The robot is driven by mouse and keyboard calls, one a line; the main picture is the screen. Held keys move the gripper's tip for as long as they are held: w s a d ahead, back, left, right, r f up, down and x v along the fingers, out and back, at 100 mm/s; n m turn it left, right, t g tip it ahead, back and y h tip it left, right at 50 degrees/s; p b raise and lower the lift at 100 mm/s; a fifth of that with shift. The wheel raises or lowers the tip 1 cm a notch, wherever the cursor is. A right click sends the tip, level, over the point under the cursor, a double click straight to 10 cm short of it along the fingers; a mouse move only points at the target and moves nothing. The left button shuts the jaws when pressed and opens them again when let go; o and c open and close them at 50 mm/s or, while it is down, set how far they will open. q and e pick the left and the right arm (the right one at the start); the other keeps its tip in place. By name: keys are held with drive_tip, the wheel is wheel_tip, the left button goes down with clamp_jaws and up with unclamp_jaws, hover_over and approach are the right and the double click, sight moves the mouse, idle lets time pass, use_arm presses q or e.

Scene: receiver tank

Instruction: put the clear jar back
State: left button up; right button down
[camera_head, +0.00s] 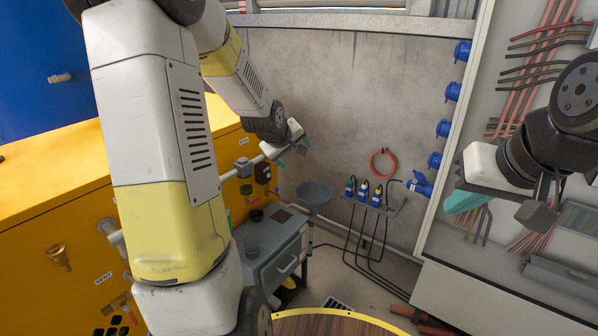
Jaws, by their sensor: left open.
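I cannot make out a clear jar in this view. My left gripper (290,152) is open, with teal fingertips apart and nothing visible between them. It is beside the yellow cabinet's pipe fittings, above the grey bowl-shaped stand (314,194). My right gripper (468,205) is at the right, in front of the open electrical cabinet. Its teal finger shows, but its opening is hidden by the angle.
A yellow cabinet (60,215) with valves stands at the left. A grey drawer unit (262,240) is beside it. A round wooden top (330,326) is at the bottom.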

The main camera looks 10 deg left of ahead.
use_arm(q)
drive_tip(key=s+d+r+m+g, duration=0.1)
drive_tip(key=s+d+r+m, duration=0.1)
drive_tip(key=s, duration=0.8)
drive_tip(key=s+d+r+m+g+h, duration=0.1)
drive_tip(key=s+r+m, duration=0.3)
drive_tip(key=s, duration=0.6)
drive_tip(key=s+d+r+m+g, duration=0.1)
drive_tip(key=s+d+r+m, duration=0.2)
drive_tip(key=s, duration=0.7)
drive_tip(key=shift+s+d+r+m, duration=0.4)
drive_tip(key=shift+d+r, duration=0.1)
drive_tip(key=shift+r, duration=0.35)
